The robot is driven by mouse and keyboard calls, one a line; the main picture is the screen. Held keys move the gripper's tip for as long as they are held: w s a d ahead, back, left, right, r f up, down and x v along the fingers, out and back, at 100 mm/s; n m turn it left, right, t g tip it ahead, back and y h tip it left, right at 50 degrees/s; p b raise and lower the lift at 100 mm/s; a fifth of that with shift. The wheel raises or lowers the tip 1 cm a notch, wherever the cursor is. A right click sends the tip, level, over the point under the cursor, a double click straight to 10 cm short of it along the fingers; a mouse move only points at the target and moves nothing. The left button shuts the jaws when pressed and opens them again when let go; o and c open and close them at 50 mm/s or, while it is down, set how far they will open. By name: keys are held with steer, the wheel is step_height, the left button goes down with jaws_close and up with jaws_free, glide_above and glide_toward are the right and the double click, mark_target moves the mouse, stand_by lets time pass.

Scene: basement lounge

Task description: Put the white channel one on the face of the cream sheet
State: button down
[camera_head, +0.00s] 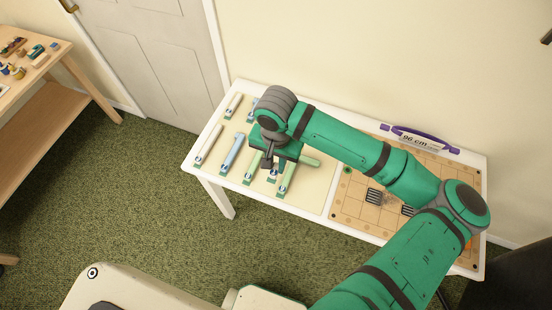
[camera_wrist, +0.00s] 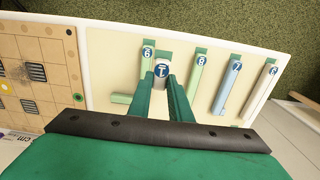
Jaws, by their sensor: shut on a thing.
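The white channel one (camera_wrist: 162,71), with a round blue label, sits between my gripper's fingers (camera_wrist: 164,92) in the wrist view. The gripper is shut on it, and the fingers hide most of its length. In the head view my gripper (camera_head: 268,161) points down over the cream sheet (camera_head: 315,186), and the channel's labelled end (camera_head: 273,172) shows just below it. The cream sheet also shows in the wrist view (camera_wrist: 105,60), around and behind the channel. I cannot tell whether the channel touches the sheet or hangs just above it.
Green channels flank it: one (camera_wrist: 147,70) at left, one (camera_wrist: 197,78) at right. Further right are a blue channel (camera_wrist: 231,85) and another white channel (camera_wrist: 262,88). A tan grid board (camera_head: 345,205) lies right of the sheet. A purple-handled item (camera_head: 420,138) lies at the back.

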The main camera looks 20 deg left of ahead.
steer(key=w+f, duration=0.1)
steer(key=f, duration=0.1)
steer(key=w+a+f, duration=0.1)
steer(key=w+f, duration=0.1)
steer(key=w+a+f, duration=0.1)
steer(key=f, duration=0.1)
steer(key=shift+w+f, duration=0.1)
steer(key=shift+w, duration=0.3)
steer(key=shift+f, duration=1.55)
steer(key=shift+w, duration=0.1)
steer(key=c, duration=1.6)
jaws_free()
steer(key=shift+w, duration=0.1)
steer(key=r, duration=1.2)
steer(key=shift+s+a, duration=0.2)
